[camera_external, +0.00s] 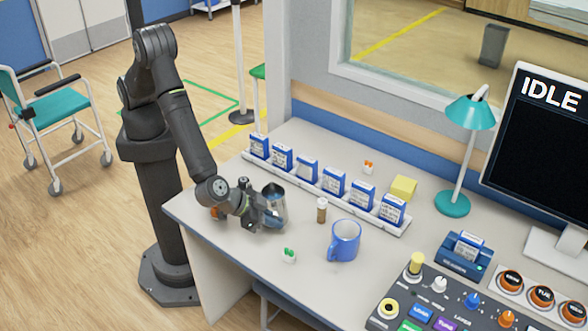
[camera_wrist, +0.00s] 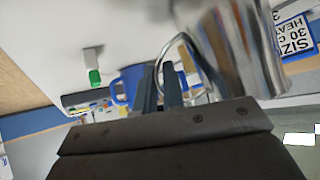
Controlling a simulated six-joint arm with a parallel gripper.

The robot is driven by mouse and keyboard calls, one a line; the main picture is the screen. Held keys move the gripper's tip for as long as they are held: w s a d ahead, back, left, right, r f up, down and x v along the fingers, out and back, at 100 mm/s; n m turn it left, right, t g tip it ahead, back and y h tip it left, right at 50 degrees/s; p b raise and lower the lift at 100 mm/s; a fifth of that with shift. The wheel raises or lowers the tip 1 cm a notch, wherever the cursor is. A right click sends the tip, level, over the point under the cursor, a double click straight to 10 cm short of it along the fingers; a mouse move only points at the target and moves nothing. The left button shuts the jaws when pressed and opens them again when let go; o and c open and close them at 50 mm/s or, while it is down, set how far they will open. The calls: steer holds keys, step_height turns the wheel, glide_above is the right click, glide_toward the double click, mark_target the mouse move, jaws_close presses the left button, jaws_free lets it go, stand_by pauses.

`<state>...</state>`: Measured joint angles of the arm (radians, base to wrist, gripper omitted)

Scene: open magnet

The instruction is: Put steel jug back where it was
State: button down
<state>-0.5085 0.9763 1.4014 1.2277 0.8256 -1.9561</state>
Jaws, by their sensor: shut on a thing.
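The steel jug (camera_external: 273,207) is at the left part of the desk, upright, in front of the row of blue boxes. It is shiny and close up in the wrist view (camera_wrist: 240,45), where its curved handle runs down between my fingers. My gripper (camera_external: 257,211) is to the left of the jug and shut on its handle; the fingers show in the wrist view (camera_wrist: 162,88). I cannot tell whether the jug's base touches the desk.
A white rack (camera_external: 318,189) of several blue boxes stands behind the jug. A small brown bottle (camera_external: 322,211) and a blue mug (camera_external: 344,241) are to its right. A control panel (camera_external: 440,300) fills the right front.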

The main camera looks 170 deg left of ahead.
steer(key=c, duration=1.5)
jaws_free()
steer(key=shift+f, duration=0.1)
steer(key=shift+c, duration=0.2)
steer(key=v, duration=1.2)
steer(key=shift+a, duration=0.1)
steer(key=x, duration=1.2)
